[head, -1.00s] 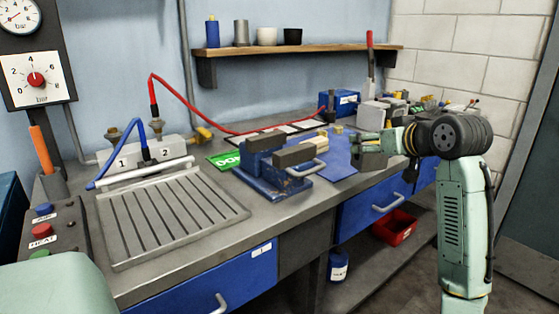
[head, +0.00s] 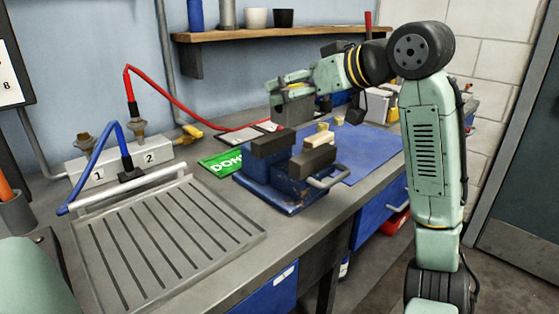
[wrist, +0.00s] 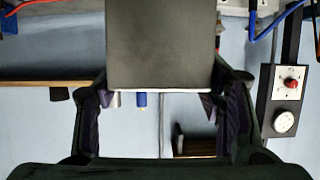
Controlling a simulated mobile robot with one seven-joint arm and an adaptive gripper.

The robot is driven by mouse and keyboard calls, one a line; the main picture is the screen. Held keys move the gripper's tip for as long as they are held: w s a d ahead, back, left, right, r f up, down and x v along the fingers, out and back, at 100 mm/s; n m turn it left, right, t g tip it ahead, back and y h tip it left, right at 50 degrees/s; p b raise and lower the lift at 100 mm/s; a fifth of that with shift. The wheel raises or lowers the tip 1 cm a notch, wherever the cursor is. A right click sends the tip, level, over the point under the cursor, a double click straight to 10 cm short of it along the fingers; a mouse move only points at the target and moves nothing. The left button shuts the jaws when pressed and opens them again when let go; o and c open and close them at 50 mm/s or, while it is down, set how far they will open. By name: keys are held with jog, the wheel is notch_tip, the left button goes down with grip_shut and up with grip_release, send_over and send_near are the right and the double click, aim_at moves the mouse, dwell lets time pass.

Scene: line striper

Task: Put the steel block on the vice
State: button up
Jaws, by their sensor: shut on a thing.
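My gripper (head: 290,86) is shut on the steel block (head: 293,110), a plain grey block that hangs below the fingers. In the wrist view the block (wrist: 160,42) fills the space between the finger ends of my gripper (wrist: 160,80). The blue vice (head: 268,188) stands on the bench with two dark jaw blocks and a bent metal handle. The block is above the vice's rear jaw (head: 272,144) and a little right of it; a small gap seems to show, but the exact depth is hard to tell.
A green card (head: 222,163) lies left of the vice, and a blue mat (head: 365,150) lies right of it with small pale blocks near. A grooved metal plate (head: 165,235) is at the front left. A red hose (head: 185,108) arcs behind; a shelf (head: 260,34) hangs on the wall.

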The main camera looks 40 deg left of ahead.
jog(key=shift+a+f, duration=0.15)
notch_tip(320, 180, down, 10)
jog(key=shift+r+p, duration=0.2)
jog(key=shift+p, duration=0.15)
jog(key=shift+f, duration=0.1)
jog(key=o, duration=1.8)
jog(key=shift+f, duration=0.1)
jog(key=shift+o, duration=0.2)
jog(key=shift+r, duration=0.25)
jog(key=b+v, duration=0.2)
jog(key=v, duration=1)
